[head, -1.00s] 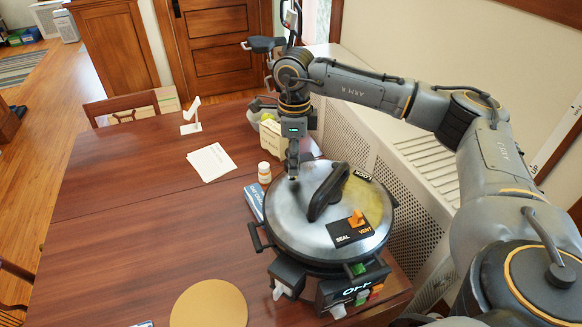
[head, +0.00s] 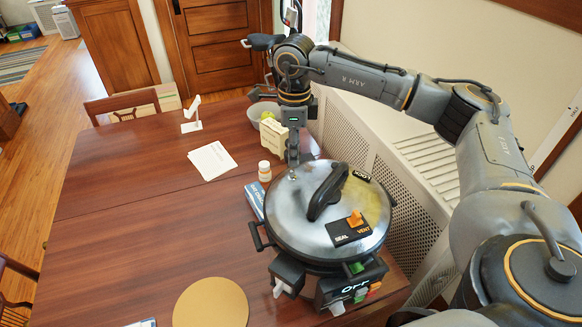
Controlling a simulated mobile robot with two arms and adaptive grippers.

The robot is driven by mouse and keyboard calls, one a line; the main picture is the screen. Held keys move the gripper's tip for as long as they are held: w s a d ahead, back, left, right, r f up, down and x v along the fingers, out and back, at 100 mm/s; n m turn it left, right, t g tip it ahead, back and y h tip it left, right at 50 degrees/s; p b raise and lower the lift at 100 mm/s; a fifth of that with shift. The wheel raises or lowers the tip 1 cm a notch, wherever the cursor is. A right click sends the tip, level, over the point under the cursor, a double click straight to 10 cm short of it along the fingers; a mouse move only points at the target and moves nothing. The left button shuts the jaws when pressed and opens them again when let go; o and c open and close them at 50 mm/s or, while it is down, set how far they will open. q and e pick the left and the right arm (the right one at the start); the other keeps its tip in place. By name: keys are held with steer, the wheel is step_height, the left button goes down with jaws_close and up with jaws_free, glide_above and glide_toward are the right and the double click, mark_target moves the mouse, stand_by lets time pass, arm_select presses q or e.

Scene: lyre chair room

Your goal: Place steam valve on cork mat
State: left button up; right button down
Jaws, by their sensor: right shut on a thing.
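The large steel pressure cooker (head: 300,238) stands at the table's right side with its lid on. My right gripper (head: 293,163) points down over the far left part of the lid. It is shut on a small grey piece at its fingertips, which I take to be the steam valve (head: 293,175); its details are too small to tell. The piece appears just above the lid. The round tan cork mat (head: 210,303) lies bare on the table in front and left of the cooker. My left gripper is not in view.
An orange lever (head: 355,217) sits on the lid's SEAL/VENT plate, beside the black handle (head: 327,192). A pill bottle (head: 264,171), a blue box (head: 254,199), a cream box (head: 273,136) and a bowl (head: 256,113) stand nearby.

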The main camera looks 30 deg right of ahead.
steer(key=shift+r, duration=0.8)
